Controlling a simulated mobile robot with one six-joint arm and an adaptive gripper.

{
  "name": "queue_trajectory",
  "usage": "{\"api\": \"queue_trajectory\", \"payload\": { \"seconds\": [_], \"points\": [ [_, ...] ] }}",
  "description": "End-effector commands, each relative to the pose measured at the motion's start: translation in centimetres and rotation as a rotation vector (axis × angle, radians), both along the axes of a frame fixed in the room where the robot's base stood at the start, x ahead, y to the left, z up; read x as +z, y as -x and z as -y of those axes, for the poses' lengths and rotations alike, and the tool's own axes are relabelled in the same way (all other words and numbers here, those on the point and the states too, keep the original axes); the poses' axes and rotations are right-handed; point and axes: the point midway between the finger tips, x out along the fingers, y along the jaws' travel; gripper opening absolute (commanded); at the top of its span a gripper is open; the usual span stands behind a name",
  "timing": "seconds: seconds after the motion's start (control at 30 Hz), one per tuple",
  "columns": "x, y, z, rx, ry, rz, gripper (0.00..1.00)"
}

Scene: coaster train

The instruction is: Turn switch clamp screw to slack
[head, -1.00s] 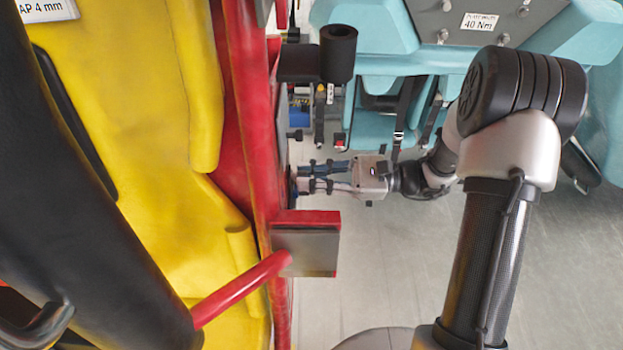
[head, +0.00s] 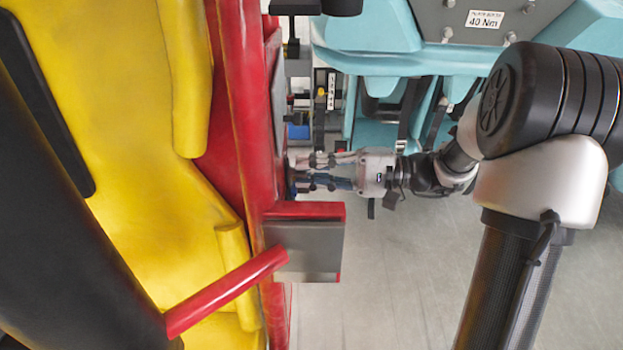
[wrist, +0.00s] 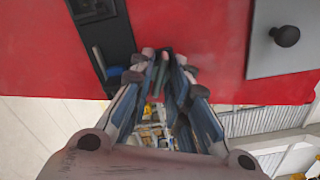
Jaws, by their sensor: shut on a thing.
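My gripper (head: 296,173) reaches left to the side of the red car body (head: 260,150) in the head view. Its fingertips are at the red panel, below the black block on the car's side.
A grey plate with a black knob (wrist: 286,36) is on the panel's right in the wrist view. A red-edged grey box (head: 308,240) juts out just below my gripper in the head view. Turquoise seats (head: 380,30) stand behind. The floor to the lower right is clear.

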Motion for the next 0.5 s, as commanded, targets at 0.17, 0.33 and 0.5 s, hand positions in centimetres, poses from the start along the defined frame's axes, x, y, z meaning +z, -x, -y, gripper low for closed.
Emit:
{"api": "queue_trajectory", "payload": {
  "seconds": [0.17, 0.33, 0.5],
  "points": [
    [-0.32, 0.02, 0.00, 0.000, 0.005, 0.124, 0.00],
    [-0.23, 0.03, 0.00, 0.001, 0.008, 0.205, 0.00],
    [-0.12, 0.03, 0.00, 0.000, 0.010, 0.252, 0.00]
  ]
}}
